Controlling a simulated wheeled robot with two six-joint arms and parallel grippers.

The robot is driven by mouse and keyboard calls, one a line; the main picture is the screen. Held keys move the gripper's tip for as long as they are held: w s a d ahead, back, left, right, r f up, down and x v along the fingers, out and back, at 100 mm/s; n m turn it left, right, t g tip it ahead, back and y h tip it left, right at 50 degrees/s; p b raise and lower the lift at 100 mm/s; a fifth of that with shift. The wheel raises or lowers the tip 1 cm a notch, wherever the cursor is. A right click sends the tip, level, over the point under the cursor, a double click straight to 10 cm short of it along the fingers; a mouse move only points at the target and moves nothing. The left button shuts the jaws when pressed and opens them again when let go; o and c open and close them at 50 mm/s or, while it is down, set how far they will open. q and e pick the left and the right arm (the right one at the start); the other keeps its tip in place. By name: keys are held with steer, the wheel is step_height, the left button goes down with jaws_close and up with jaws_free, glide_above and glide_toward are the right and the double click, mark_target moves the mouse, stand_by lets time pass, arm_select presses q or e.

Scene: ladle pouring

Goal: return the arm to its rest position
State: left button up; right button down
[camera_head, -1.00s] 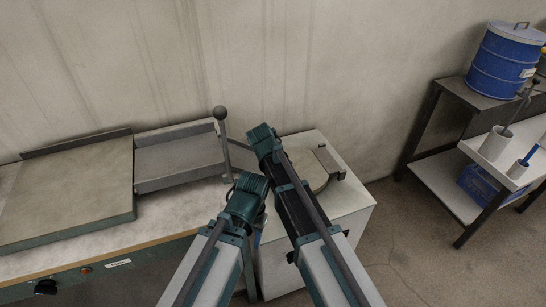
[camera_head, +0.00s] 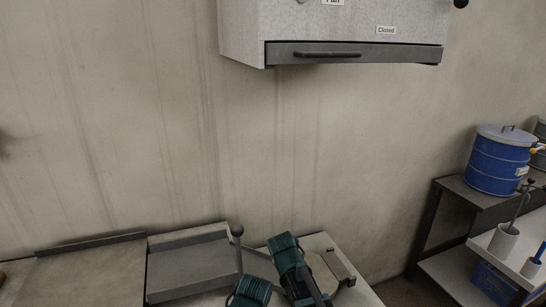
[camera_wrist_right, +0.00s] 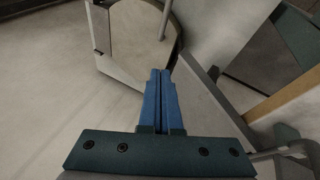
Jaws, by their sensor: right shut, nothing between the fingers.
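In the right wrist view my right gripper (camera_wrist_right: 160,73) has its two blue fingers closed together, with nothing between them. It points toward a round-topped plate on a white stand (camera_wrist_right: 138,40), which lies beyond the fingertips; a gap seems to remain, but the distance is hard to tell. In the head view only teal parts of my two arms show at the bottom edge, close beside each other in front of the white stand (camera_head: 322,243). No fingers show there. My left gripper cannot be seen.
A grey tray (camera_head: 190,262) and a flat plate (camera_head: 85,275) lie at lower left. A knobbed lever (camera_head: 237,232) stands beside the arms. A wall box (camera_head: 350,25) labelled "Closed" hangs above. A blue drum (camera_head: 497,165) stands on a rack (camera_head: 440,215) at right.

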steer(key=s+d+f+m+g+y, duration=0.1)
steer(key=s+d+m+g, duration=0.15)
steer(key=s+d, duration=0.45)
steer(key=s+d+f+m+g+y, duration=0.1)
steer(key=s+d+m+g, duration=0.2)
steer(key=s, duration=0.8)
steer(key=s+a+n+h, duration=0.1)
steer(key=s+a+n, duration=0.2)
steer(key=a, duration=0.7)
steer(key=shift+s+a+r, duration=0.15)
steer(key=shift+s+a, duration=0.25)
steer(key=shift+s, duration=0.8)
steer(key=shift+a, duration=0.1)
